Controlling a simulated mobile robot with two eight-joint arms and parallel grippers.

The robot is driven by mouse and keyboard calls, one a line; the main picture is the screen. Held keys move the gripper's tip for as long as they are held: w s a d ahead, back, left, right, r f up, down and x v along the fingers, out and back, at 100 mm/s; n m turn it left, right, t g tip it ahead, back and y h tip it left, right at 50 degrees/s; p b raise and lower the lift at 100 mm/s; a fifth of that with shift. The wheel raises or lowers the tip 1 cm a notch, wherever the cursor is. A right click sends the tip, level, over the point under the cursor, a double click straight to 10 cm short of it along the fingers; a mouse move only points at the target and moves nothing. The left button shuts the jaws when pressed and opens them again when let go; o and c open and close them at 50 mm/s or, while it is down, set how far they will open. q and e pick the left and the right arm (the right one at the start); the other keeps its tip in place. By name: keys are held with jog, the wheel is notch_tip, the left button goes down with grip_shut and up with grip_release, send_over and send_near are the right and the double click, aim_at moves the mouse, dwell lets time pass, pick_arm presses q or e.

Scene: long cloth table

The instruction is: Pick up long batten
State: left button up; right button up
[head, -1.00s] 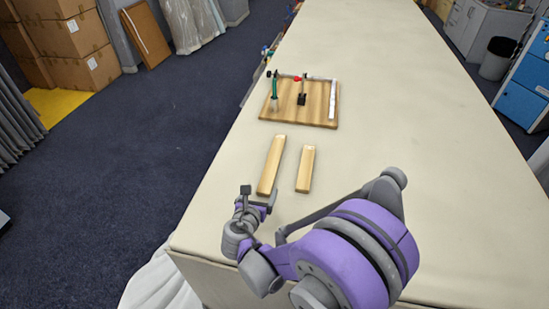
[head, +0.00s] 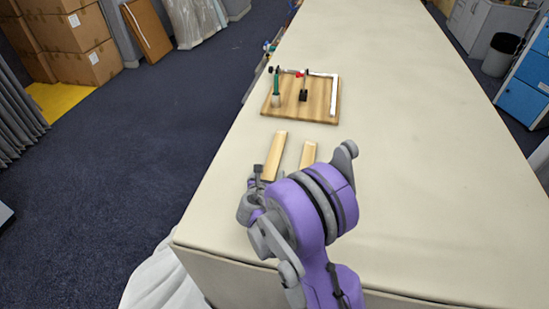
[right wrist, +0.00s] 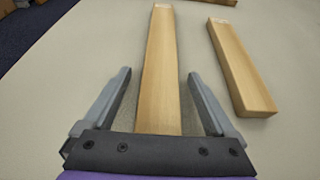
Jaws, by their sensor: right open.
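The long batten (head: 275,155) is a pale wooden strip lying on the cloth table, left of a shorter batten (head: 308,155). In the right wrist view the long batten (right wrist: 161,70) runs between the two open fingers of my right gripper (right wrist: 160,100), with a gap on each side. The shorter batten (right wrist: 240,68) lies outside the right finger. In the head view my right gripper (head: 259,177) is at the near end of the long batten, and my arm hides the shorter batten's near end. My left gripper is out of view.
A wooden board (head: 318,108) with a green-handled tool, a black piece and a white strip lies beyond the battens. The table (head: 420,130) is clear to the right. Its left edge is close to the battens.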

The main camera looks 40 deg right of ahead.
jog(key=shift+c, duration=0.3)
grip_shut()
jog(key=shift+r, duration=0.1)
